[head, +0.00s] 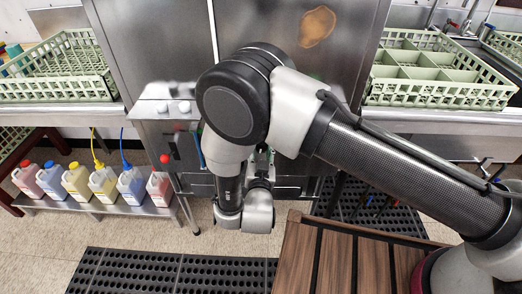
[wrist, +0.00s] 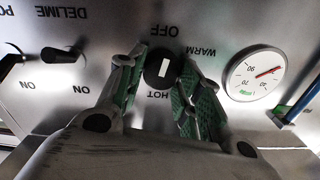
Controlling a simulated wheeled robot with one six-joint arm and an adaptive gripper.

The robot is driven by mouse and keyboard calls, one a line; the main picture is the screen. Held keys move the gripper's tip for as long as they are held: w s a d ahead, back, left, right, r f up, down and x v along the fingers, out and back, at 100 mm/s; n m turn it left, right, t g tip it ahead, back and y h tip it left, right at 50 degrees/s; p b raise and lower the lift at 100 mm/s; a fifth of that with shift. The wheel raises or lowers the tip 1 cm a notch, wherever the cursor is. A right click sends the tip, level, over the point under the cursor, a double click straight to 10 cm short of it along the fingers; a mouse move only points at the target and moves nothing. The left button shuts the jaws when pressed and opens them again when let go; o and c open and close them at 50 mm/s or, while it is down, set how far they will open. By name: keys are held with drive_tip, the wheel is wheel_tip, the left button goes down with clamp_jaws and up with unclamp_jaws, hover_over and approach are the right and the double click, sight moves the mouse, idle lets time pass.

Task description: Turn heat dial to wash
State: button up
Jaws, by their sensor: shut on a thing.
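The heat dial (wrist: 163,68) is a round black knob with a white bar on its face, on a brushed metal panel in the wrist view. The bar stands nearly upright in the picture. In the head view my arm hides the dial and most of the gripper.
A temperature gauge (wrist: 255,73) with a red needle sits right of the dial, near a blue tube (wrist: 300,100). A DELIME switch (wrist: 66,58) is at left. Green racks (head: 62,70) (head: 435,78) flank the machine. Several bottles (head: 103,184) stand on a low shelf.

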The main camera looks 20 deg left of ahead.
drive_tip(key=m, duration=0.5)
drive_tip(key=shift+d, duration=0.1)
drive_tip(key=m, duration=0.6)
drive_tip(key=shift+d+f, duration=0.1)
drive_tip(key=shift+f, duration=0.05)
drive_tip(key=m, duration=0.5)
drive_tip(key=shift+f, duration=0.1)
drive_tip(key=m, duration=0.5)
drive_tip(key=shift+f, duration=0.1)
drive_tip(key=shift+m, duration=0.4)
drive_tip(key=o, duration=1)
drive_tip(key=shift+s, duration=0.1)
